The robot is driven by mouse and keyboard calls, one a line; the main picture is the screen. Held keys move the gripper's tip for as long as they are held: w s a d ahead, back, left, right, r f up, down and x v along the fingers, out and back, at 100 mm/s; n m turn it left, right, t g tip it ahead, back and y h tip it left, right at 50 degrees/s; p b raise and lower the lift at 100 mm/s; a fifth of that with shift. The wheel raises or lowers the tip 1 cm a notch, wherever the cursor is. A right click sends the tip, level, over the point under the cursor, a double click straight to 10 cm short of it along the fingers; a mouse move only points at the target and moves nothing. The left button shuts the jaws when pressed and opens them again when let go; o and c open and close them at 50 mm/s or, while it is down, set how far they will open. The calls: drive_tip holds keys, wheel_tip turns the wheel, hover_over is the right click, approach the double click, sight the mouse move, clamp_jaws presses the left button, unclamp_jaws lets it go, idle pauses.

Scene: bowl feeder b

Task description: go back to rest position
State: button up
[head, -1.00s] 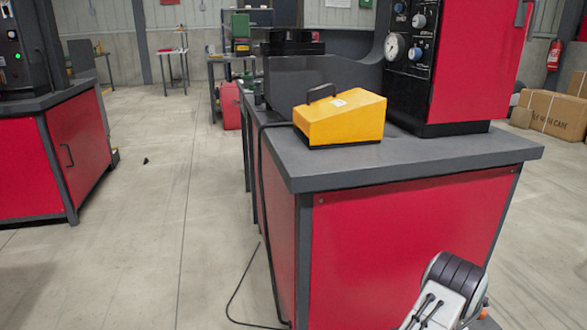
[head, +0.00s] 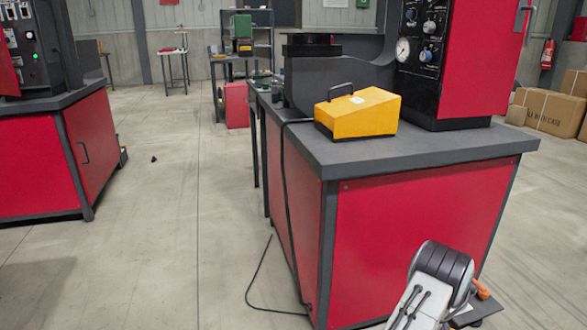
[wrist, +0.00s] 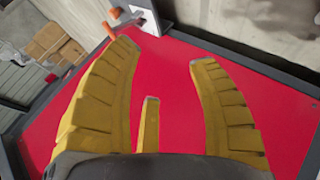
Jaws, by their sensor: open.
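My gripper (wrist: 162,54) shows in the wrist view with its yellow ribbed fingers spread apart and nothing between them. Behind the fingers is the flat red side panel of a workbench (wrist: 180,80). In the head view my arm is folded low at the bottom right, in front of the same red bench panel (head: 420,220). The gripper fingers themselves are hidden in the head view.
A yellow wedge-shaped box (head: 357,112) with a black handle sits on the grey benchtop (head: 440,150). Its black cable (head: 262,272) loops onto the floor. A red cabinet (head: 40,170) stands left. Open floor (head: 180,220) lies between. Cardboard boxes (head: 550,110) are at right.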

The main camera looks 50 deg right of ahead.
drive_tip(key=w+a+r+t+y+p, duration=0.1)
drive_tip(key=w+a+r+t+p, duration=0.15)
drive_tip(key=w+r+p, duration=0.7)
drive_tip(key=w+a+r+n+t+y+p, duration=0.1)
drive_tip(key=w+a+r+p, duration=0.2)
drive_tip(key=w+a+r, duration=0.55)
drive_tip(key=w+a+r+y+p, duration=0.1)
drive_tip(key=w+a+r+p, duration=0.35)
drive_tip(key=r, duration=0.75)
drive_tip(key=w+a+r+n+t+y+p, duration=0.1)
drive_tip(key=w+a+r+y+p, duration=0.15)
drive_tip(key=w+a+r, duration=0.65)
drive_tip(key=s+a+r+n+y+p, duration=0.1)
drive_tip(key=s+a+r+y+p, duration=0.1)
drive_tip(key=a+r+p, duration=1.4)
drive_tip(key=s+a+r+n+g+y+p, duration=0.1)
drive_tip(key=s+a+r+p, duration=0.4)
drive_tip(key=s+a+r, duration=0.7)
drive_tip(key=a+r+y, duration=0.1)
drive_tip(key=a+r, duration=0.1)
drive_tip(key=a, duration=0.2)
drive_tip(key=shift+s+a+r, duration=0.15)
drive_tip(key=shift+a+r, duration=0.1)
drive_tip(key=shift+r, duration=0.05)
